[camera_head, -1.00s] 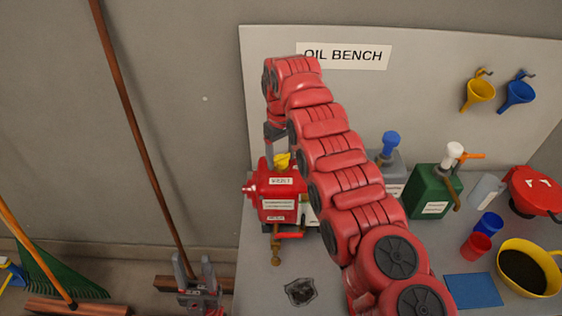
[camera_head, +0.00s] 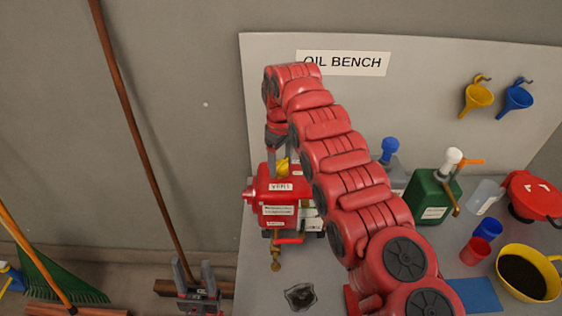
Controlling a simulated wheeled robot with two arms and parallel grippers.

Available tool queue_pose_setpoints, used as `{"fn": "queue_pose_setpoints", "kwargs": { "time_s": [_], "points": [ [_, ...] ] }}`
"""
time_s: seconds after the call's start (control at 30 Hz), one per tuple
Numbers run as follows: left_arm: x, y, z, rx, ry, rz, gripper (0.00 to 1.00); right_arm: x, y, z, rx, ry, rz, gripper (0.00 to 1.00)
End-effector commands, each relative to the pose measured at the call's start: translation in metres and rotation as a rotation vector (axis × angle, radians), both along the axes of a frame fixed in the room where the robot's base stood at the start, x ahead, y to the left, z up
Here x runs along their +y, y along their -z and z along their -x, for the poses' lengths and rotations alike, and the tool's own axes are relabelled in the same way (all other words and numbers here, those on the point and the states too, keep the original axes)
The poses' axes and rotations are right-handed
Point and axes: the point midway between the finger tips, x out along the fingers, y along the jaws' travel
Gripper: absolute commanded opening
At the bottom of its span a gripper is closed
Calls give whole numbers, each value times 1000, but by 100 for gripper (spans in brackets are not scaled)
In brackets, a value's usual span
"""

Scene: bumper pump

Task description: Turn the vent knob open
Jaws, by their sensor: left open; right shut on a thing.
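The red can (camera_head: 284,212) with white labels stands on the bench's left part. Its yellow vent knob (camera_head: 283,165) is on top and only partly visible. My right gripper (camera_head: 282,170) comes down from above and is shut on the knob; its fingertips are small and partly hidden. A brass tap (camera_head: 276,256) hangs at the can's lower front. My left gripper (camera_head: 197,288) is open and empty, low down to the left of the bench, apart from the can.
My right arm covers the middle of the bench. A dark stain (camera_head: 300,297) lies in front.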

Motion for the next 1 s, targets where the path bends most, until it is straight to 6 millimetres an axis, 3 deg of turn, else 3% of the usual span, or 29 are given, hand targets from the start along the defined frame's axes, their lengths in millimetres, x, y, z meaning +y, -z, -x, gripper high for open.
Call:
{"fn": "queue_pose_setpoints", "kwargs": {
  "time_s": [0.03, 0.07, 0.2, 0.57, 0.73, 1.0],
  "points": [
    [0, 0, 0, 0, 0, 0, 50, 0, 0, 0, -1, -2, 0, 17],
    [0, 0, 0, 0, 0, 0, 50, 0, 0, 0, -1, -2, 0, 76],
    [0, 0, 0, 0, 0, 0, 50, 0, 0, 0, -1, -1, -1, 100],
    [0, -6, 0, 0, 0, 0, 50, 1, -10, 0, -2, -2, -1, 100],
    [0, -22, 0, 0, 0, 0, 50, 2, -40, 0, -5, -2, -3, 100],
    [0, -84, 0, 0, 0, 0, 50, 0, -100, 0, 0, 0, 0, 100]
  ]
}}
